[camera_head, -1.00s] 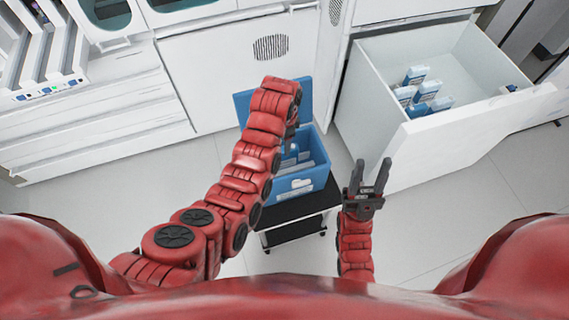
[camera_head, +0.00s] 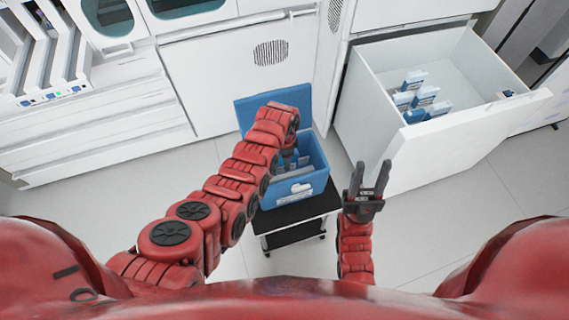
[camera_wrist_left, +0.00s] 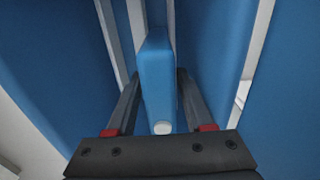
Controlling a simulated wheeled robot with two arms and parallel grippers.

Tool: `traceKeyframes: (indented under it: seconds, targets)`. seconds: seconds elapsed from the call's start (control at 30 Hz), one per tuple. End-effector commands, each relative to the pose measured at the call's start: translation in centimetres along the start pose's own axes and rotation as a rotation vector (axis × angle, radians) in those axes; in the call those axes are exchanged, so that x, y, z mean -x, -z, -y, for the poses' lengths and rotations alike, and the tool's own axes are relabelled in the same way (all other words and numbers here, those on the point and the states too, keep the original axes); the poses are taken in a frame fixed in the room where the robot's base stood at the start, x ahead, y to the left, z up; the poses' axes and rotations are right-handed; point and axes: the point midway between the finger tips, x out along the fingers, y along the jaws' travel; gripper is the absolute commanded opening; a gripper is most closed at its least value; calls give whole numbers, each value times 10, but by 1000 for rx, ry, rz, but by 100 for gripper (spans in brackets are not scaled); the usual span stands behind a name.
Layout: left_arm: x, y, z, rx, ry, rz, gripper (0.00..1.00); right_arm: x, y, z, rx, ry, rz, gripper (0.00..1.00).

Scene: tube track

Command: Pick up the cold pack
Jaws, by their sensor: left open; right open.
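A blue cold pack (camera_wrist_left: 156,75) with a round white cap stands on edge inside the blue box (camera_head: 312,190) in the left wrist view. My left gripper (camera_wrist_left: 158,88) is open and reaches down into the box, with one finger on each side of the pack. I cannot tell whether the fingers touch it. In the head view my left arm hides part of the box's inside and most of the left gripper (camera_head: 290,156). My right gripper (camera_head: 368,180) is open and empty, to the right of the box.
The box stands on a small dark cart (camera_head: 290,215), with its blue lid (camera_head: 250,105) raised behind. White dividers (camera_wrist_left: 250,50) run inside the box. An open white drawer (camera_head: 455,150) at the right holds several blue-and-white packs (camera_head: 427,96).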

Motion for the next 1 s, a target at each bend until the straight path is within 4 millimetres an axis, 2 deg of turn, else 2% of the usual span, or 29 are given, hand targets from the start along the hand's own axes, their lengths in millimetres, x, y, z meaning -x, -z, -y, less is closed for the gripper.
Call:
traceKeyframes:
  seconds: [0.2, 0.4, 0.5, 1.0]
  targets:
    - [0, 0, 0, 0, 1, 0, 51, 0, 0, 0, 0, 0, 0, 45]
    - [0, 0, 0, 0, 1, 0, 15, 0, 0, 0, 0, 0, 0, 45]
    - [0, 0, 0, 0, 1, 0, 0, 0, 0, 0, 0, 0, 0, 45]
    - [3, 0, 1, 0, 2, -1, 0, 0, 0, 0, 0, 0, 0, 45]
